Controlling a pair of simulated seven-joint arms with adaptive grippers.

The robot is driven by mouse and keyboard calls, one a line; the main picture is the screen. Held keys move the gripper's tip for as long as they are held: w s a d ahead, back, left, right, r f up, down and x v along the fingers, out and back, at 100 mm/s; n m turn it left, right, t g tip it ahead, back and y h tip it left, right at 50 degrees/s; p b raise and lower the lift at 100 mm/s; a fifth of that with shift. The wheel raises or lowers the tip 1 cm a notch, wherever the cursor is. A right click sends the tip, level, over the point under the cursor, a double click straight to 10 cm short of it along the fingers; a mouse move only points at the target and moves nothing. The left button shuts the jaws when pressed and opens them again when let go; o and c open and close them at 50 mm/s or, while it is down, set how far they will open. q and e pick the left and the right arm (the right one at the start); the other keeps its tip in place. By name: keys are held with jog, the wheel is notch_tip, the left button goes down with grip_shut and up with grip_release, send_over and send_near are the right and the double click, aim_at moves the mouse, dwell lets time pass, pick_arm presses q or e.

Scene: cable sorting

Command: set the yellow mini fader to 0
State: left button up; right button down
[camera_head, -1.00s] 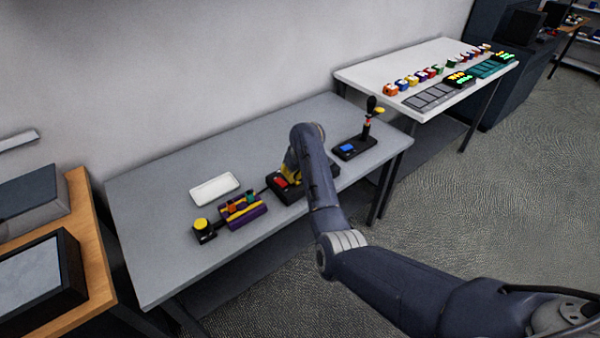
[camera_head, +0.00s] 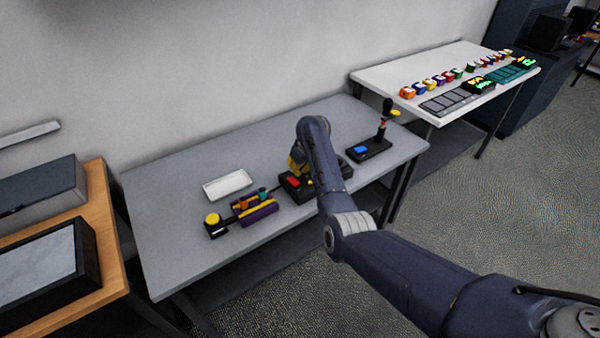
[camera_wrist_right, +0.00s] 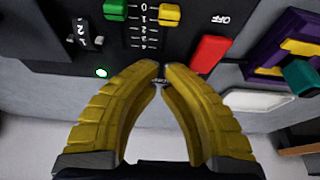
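The yellow mini fader (camera_wrist_right: 169,14) is a yellow knob on a black panel (camera_wrist_right: 180,45), at the top of the right wrist view. It sits by the 0 and 1 marks of a printed scale. A green fader knob (camera_wrist_right: 114,9) is to its left, across the scale. My right gripper (camera_wrist_right: 161,70) has its two yellow fingertips together, below the scale and apart from the yellow knob. I see nothing clearly held. In the head view, my right gripper (camera_head: 298,160) is over the panel, partly hidden by my arm. My left gripper is not in view.
A red switch (camera_wrist_right: 209,53) marked OFF, a lit green light (camera_wrist_right: 102,72) and a small selector (camera_wrist_right: 84,33) are on the panel. A purple-yellow device (camera_head: 254,210), yellow button box (camera_head: 214,224), white tray (camera_head: 228,185) and joystick box (camera_head: 369,149) share the grey table (camera_head: 190,262).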

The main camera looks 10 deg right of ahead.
aim_at(303, 178)
jog(key=shift+v, duration=4.85)
jog(key=s+d+f+h, duration=0.2)
jog(key=s+d+f, duration=0.3)
jog(key=s, duration=0.2)
jog(key=s+d+f+t+h, duration=0.1)
jog(key=s+d+f, duration=0.35)
jog(key=s, duration=0.35)
jog(key=s+d+f+h, duration=0.2)
jog(key=s+d+f, duration=0.2)
jog(key=s+f, duration=0.25)
jog(key=s+r+n+t+h, duration=0.1)
jog(key=s+r, duration=0.2)
jog(key=s, duration=1)
jog(key=s+r+n+t, duration=0.2)
jog(key=s, duration=1.1)
jog(key=s+a+f+g+y, duration=0.1)
jog(key=a+f+g+y, duration=0.15)
jog(key=f, duration=1.25)
jog(key=s+a+f+g+y, duration=0.1)
jog(key=s+a+f, duration=0.15)
jog(key=f, duration=1.35)
jog(key=s+f+m+g+y, duration=0.1)
jog(key=s+f+m+g, duration=0.1)
jog(key=s+f, duration=1.8)
jog(key=shift+s+a+f+m+g, duration=0.35)
jog(key=shift+s+m, duration=0.15)
jog(key=shift+m, duration=0.4)
